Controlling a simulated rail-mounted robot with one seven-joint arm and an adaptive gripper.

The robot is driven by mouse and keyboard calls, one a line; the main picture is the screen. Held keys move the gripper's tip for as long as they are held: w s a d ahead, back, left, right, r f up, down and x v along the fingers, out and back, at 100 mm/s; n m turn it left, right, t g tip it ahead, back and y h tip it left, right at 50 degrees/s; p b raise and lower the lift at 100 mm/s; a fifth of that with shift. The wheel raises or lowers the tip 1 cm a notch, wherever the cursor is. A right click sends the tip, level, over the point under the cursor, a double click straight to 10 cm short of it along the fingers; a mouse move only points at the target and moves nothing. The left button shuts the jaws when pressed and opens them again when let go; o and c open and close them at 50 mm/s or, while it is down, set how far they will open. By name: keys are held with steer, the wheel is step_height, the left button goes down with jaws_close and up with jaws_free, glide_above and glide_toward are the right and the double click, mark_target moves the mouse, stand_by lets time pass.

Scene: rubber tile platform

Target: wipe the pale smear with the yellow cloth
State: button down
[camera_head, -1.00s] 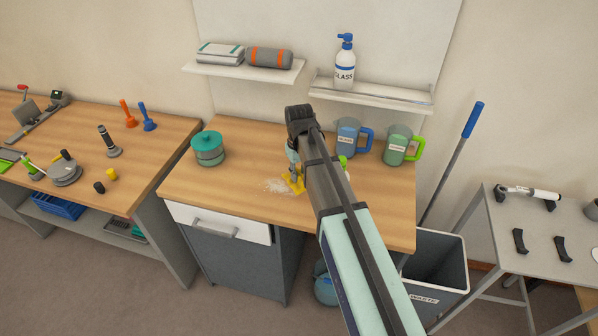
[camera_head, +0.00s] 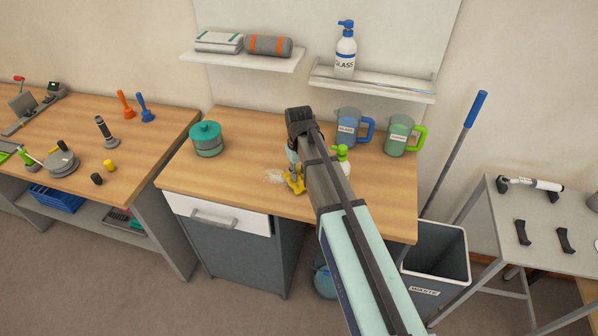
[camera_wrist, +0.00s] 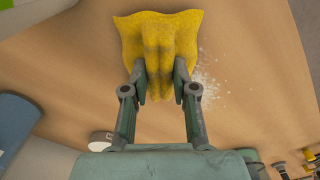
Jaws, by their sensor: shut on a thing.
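The yellow cloth (camera_wrist: 160,35) is pinched between the two fingers of my gripper (camera_wrist: 161,84) in the wrist view. It is bunched along the middle and spreads out flat-looking at its far end, at or close to the wooden worktop. In the head view the cloth (camera_head: 295,183) shows beside my arm, which hides part of it and most of the gripper. The pale smear (camera_head: 274,176) is a speckled white patch just left of the cloth there. In the wrist view the smear (camera_wrist: 208,90) lies right of the cloth and fingers, partly hidden behind them.
A teal lidded pot (camera_head: 207,141) stands left on the worktop (camera_head: 240,140). A spray bottle with a green top (camera_head: 342,155) is close beside my arm. A blue-handled jug (camera_head: 349,128) and a green-handled jug (camera_head: 398,136) stand at the back right. A waste bin (camera_head: 437,258) is right of the cabinet.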

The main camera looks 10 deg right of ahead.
mark_target(288, 176)
steer(key=shift+f, duration=0.6)
